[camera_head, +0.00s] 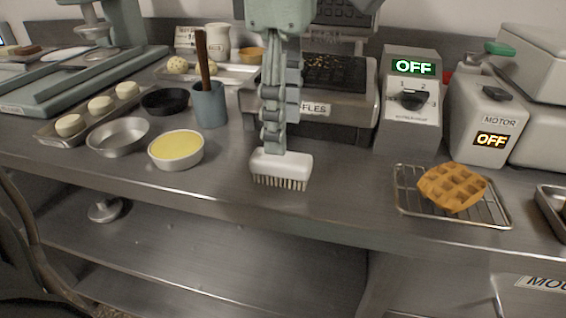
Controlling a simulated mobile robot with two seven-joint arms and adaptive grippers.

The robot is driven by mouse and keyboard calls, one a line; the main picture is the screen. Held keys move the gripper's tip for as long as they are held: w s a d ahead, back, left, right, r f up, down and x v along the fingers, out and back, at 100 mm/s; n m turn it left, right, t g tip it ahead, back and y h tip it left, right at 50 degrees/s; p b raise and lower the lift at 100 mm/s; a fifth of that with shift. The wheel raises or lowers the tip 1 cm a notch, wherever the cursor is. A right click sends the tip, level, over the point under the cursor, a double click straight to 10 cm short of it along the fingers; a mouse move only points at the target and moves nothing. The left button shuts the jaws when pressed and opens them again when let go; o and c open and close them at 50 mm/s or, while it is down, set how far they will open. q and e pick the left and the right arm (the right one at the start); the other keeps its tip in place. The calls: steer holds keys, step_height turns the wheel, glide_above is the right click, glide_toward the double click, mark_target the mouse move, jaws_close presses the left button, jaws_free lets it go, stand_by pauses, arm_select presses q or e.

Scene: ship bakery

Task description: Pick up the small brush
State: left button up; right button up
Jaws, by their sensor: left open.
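A small brush (281,166) with a white back and short pale bristles is at the front middle of the steel counter, bristles down. My left gripper (272,147) points straight down over it, its fingertips at the top of the white back. The gripper is open. The fingers line up in this view and partly hide each other, so I cannot tell whether they touch the brush. My right gripper is not in view.
A waffle iron (338,95) stands behind the gripper. A blue cup (209,105) with a wooden handle and a yellow-filled tin (176,150) stand left. A wire rack (404,190) with a waffle (452,187) lies right. The counter beside the brush is clear.

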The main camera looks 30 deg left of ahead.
mark_target(281, 158)
arm_select(q)
steer(key=f, duration=0.6)
steer(key=shift+s, duration=0.2)
steer(key=shift+a, duration=0.1)
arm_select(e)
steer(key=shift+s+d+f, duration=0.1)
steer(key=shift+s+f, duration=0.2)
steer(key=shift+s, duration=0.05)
arm_select(q)
steer(key=shift+c, duration=0.6)
steer(key=c, duration=1.1)
steer(key=shift+c, duration=0.2)
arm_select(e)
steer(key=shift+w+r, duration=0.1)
